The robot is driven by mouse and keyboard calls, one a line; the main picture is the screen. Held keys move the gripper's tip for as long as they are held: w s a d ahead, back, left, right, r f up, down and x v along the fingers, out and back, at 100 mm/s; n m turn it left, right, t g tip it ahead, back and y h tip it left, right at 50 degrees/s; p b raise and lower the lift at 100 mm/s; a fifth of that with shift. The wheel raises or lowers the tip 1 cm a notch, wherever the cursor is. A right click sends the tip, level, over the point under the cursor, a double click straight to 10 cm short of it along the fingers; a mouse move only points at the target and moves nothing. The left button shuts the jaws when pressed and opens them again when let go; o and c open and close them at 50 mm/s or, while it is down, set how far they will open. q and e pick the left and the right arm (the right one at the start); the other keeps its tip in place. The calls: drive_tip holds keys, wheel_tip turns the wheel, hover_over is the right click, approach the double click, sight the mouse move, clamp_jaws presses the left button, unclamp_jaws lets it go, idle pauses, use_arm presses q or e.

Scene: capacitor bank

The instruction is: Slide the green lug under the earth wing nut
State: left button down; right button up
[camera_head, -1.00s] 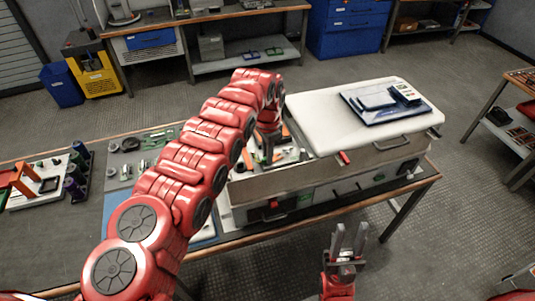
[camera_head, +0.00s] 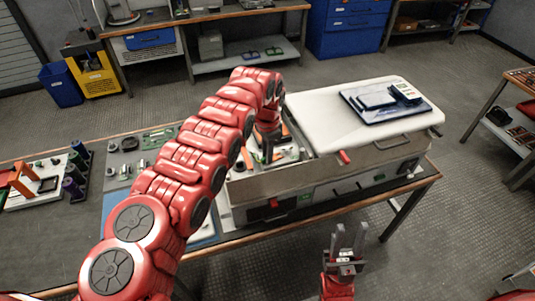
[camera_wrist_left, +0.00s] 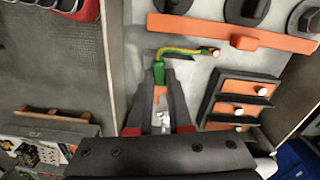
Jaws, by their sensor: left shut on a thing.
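In the left wrist view my left gripper (camera_wrist_left: 161,92) is shut on the green lug (camera_wrist_left: 158,72), held at its fingertips. A green-and-yellow wire (camera_wrist_left: 180,50) runs from it to the right, ending near a small pale fitting (camera_wrist_left: 215,53) below an orange bar (camera_wrist_left: 225,33). I cannot make out the earth wing nut for certain. In the head view my left gripper (camera_head: 267,150) reaches down into the open part of the cabinet (camera_head: 290,182), and the lug is too small to tell there. My right gripper (camera_head: 348,240) is open and empty, in front of the bench.
In the left wrist view several dark blocks with orange strips (camera_wrist_left: 238,98) stand right of the fingers. Large dark round parts (camera_wrist_left: 247,10) lie beyond the orange bar. A white lid (camera_head: 345,125) covers the cabinet's right part, with a blue tray (camera_head: 385,103) on it.

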use_arm(q)
drive_tip(key=c, duration=0.8)
unclamp_jaws()
drive_tip(key=shift+o, duration=0.2)
drive_tip(key=shift+r, duration=0.1)
wheel_tip(320, 180, up, 17)
drive_tip(key=p, duration=0.3)
drive_tip(key=shift+r, duration=0.15)
